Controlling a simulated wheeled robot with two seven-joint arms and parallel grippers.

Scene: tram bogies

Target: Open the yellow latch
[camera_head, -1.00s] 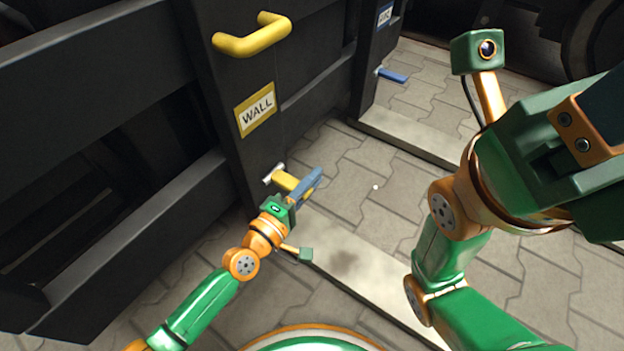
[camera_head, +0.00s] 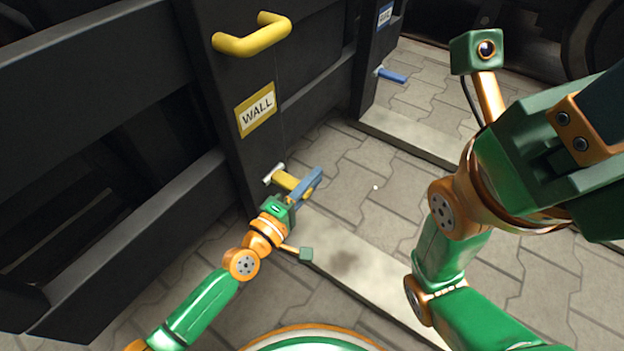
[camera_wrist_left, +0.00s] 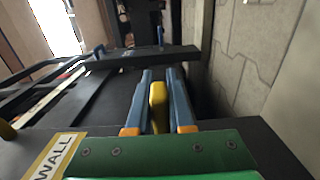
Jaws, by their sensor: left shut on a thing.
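The yellow latch (camera_head: 285,180) sticks out from the dark post, below the yellow WALL label (camera_head: 256,109). A pale metal end shows where it meets the post. My left gripper (camera_head: 303,188) has its blue fingers at the latch. In the left wrist view, the gripper (camera_wrist_left: 159,100) is shut on the yellow latch (camera_wrist_left: 157,106), with one finger on each side. The latch's far end is hard to make out there. My right arm shows at the right of the head view, but its fingertips are out of frame.
A yellow handle (camera_head: 252,36) is fixed to the post above the label. A blue latch (camera_head: 393,76) sits on a second post farther back. Dark rails (camera_head: 90,62) fill the left. Paved floor (camera_head: 350,165) lies open to the right.

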